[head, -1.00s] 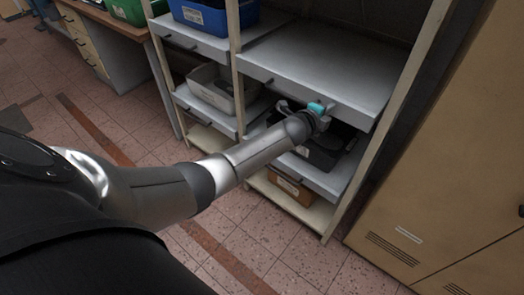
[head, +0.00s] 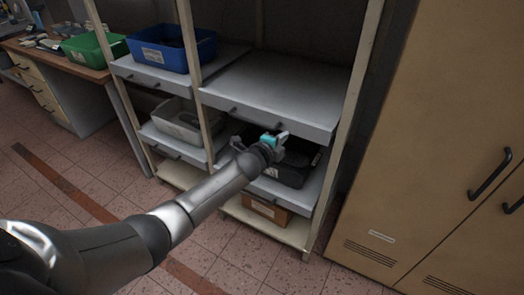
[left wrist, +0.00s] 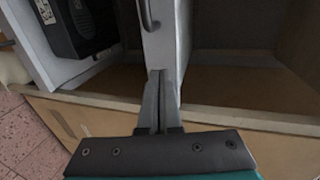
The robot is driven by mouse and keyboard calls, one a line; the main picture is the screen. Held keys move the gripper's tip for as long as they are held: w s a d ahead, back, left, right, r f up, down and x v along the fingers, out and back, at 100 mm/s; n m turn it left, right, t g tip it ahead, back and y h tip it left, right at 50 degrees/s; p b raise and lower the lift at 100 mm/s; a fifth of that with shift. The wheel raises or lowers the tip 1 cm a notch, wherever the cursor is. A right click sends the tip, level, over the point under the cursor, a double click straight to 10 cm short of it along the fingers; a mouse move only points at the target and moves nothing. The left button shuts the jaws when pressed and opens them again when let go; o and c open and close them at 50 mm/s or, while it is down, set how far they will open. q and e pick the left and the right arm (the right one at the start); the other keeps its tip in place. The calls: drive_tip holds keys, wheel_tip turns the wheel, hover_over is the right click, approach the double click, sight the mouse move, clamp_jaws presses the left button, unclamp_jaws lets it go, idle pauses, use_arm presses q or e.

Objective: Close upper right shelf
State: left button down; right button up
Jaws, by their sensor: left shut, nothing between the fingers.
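The upper right shelf (head: 285,88) is an empty grey pull-out board with a front lip and small dark handles. It sits between the pale posts of the rack; I cannot tell exactly how far it stands out. My left gripper (head: 279,138) is shut and empty, just below the lip toward its right part. In the left wrist view the shut fingertips (left wrist: 160,76) are at the end of a light grey panel (left wrist: 163,45) with a dark handle (left wrist: 148,15); whether they touch it is unclear. My right gripper is not in view.
A black bin (head: 288,172) sits on the shelf below, above a brown box (head: 266,209). A blue bin (head: 171,48) and a grey bin (head: 184,121) fill the left column. A tan cabinet (head: 432,130) stands close on the right. Floor in front is clear.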

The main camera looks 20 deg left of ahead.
use_arm(q)
drive_tip(key=p+v, duration=0.2)
drive_tip(key=v, duration=0.6)
drive_tip(key=s+a+f+n+g+y+b, duration=0.1)
drive_tip(key=s+f+n+g, duration=0.15)
drive_tip(key=s+f, duration=0.55)
drive_tip(key=s+a+f+n+g+b, duration=0.1)
drive_tip(key=s+f+n+g+b, duration=0.2)
drive_tip(key=f, duration=1)
drive_tip(key=s+f+n+g+y, duration=0.1)
drive_tip(key=s+f+n+g, duration=0.15)
drive_tip(key=s+f, duration=0.65)
drive_tip(key=s+d+f+n+g+b, duration=0.1)
drive_tip(key=s+f+n+g, duration=0.1)
drive_tip(key=s+f, duration=0.3)
drive_tip(key=s+d+f+n+g+b, duration=0.1)
drive_tip(key=s+f, duration=0.5)
drive_tip(key=s, duration=0.8)
drive_tip(key=s+d+f+n+g+b, duration=0.1)
drive_tip(key=s+f+n, duration=0.4)
drive_tip(key=s, duration=0.5)
drive_tip(key=shift+d+f+n+g+h, duration=0.2)
drive_tip(key=shift+d+n+g+h, duration=0.15)
drive_tip(key=shift+d+g, duration=0.4)
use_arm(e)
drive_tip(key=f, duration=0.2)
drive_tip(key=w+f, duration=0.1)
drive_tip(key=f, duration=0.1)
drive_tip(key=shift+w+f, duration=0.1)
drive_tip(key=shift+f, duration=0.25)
